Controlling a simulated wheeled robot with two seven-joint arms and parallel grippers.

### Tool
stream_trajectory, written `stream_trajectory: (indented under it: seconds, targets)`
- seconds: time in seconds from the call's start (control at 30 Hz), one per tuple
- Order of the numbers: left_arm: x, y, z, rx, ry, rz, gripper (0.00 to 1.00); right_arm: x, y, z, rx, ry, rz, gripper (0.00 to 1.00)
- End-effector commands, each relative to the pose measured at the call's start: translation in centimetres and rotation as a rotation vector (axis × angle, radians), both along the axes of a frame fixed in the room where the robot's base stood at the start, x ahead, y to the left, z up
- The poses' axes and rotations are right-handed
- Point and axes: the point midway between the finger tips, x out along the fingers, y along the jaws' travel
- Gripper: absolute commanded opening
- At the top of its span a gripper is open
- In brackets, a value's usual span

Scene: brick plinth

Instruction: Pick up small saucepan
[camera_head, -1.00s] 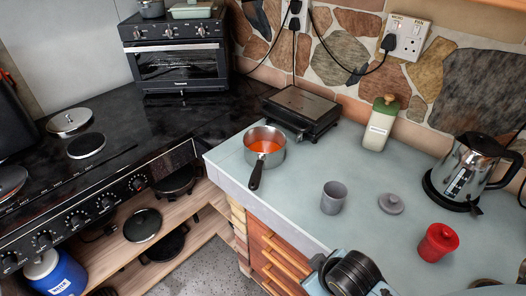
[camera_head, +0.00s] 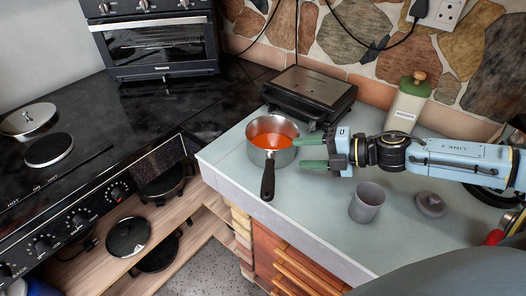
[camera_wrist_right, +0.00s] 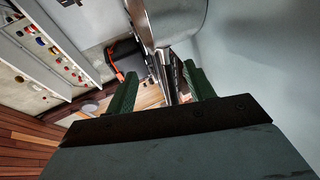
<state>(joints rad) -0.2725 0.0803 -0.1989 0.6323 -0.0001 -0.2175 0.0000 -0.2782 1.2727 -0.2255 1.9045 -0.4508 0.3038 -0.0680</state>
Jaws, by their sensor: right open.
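The small saucepan (camera_head: 284,157) is a steel pan with orange-red contents and a dark handle (camera_head: 267,182) pointing towards the counter's front edge. It stands upright near the left end of the pale counter in the head view. My right gripper (camera_head: 303,152) comes in from the right at the pan's right side. Its two green fingers are apart, with their tips at or very near the pan wall; I cannot tell whether they touch. The right wrist view shows the green fingers (camera_wrist_right: 161,92) apart, with a shiny metal surface beyond. My left gripper is out of view.
A black grill (camera_head: 310,90) stands right behind the pan. A grey cup (camera_head: 367,203), a grey lid (camera_head: 430,204) and a green-topped jar (camera_head: 407,105) stand to the right. The dark stove (camera_head: 100,150) lies left; the counter's front edge is close to the pan.

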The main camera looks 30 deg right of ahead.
Motion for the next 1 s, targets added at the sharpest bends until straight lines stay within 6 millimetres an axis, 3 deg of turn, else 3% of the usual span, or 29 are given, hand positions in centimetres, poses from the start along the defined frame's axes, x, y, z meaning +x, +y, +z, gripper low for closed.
stream_trajectory:
  seconds: [0.2, 0.3, 0.43, 0.7, 1.0]
  targets:
    - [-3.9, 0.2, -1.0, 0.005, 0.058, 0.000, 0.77, 0.2, 0.1, -0.7, -0.009, -0.002, 0.016, 0.53]
    - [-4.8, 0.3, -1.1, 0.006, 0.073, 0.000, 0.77, 0.7, 0.5, -0.9, -0.008, -0.003, 0.015, 0.53]
    - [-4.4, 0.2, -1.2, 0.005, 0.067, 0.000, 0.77, 1.2, 1.0, -1.1, -0.008, -0.002, 0.016, 0.53]
    - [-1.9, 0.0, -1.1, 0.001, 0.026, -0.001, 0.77, 1.7, 1.5, -1.3, -0.008, -0.001, 0.014, 0.53]
    - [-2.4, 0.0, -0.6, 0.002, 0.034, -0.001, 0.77, 3.5, 3.1, -1.9, -0.005, -0.003, 0.015, 0.53]
